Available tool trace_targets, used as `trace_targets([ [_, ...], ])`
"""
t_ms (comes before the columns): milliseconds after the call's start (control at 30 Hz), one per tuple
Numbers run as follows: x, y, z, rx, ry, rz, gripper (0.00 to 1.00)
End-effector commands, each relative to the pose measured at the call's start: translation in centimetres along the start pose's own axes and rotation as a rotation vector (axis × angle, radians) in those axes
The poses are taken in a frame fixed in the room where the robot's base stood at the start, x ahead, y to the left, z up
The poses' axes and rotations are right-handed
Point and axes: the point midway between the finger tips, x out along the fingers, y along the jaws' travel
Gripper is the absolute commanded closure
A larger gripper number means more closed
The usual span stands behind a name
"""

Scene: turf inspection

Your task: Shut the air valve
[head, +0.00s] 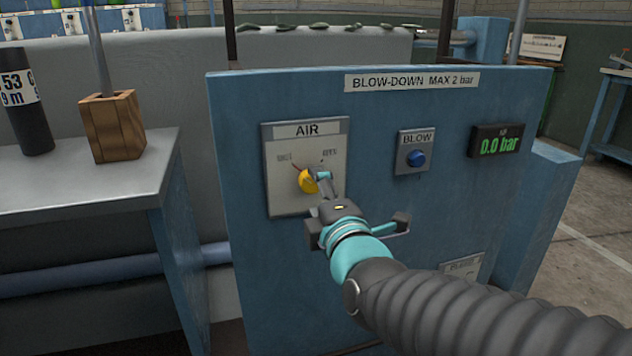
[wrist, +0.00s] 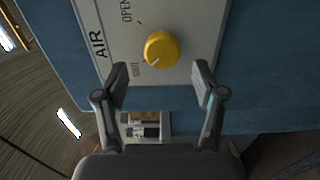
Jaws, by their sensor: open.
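The air valve is a round yellow knob (head: 308,182) on a pale AIR plate (head: 283,203) on the blue panel. In the wrist view the knob (wrist: 161,48) shows a white mark at its lower left, on the side of the SHUT label. The OPEN label is at the top left there. My gripper (wrist: 160,79) is open and empty, its two fingers spread wider than the knob. The knob appears beyond the fingertips, not between them. In the head view my gripper partly covers the knob's right side.
A blue BLOW button (head: 416,158) and a display (head: 497,142) reading 0.0 bar are to the right on the panel. A grey bench (head: 60,190) at left holds a wooden block (head: 112,127) and a dark cylinder (head: 27,115). The air in front of the panel's left part is free.

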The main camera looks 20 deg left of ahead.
Motion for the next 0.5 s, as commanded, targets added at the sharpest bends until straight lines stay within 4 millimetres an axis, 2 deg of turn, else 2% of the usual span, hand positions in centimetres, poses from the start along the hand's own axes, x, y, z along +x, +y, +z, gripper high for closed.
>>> trace_targets([
  [200,-3.5,0.1,0.0,0.001,0.001,0.002,0.30],
  [500,-6.2,0.1,0.0,0.000,0.000,0.001,0.30],
])
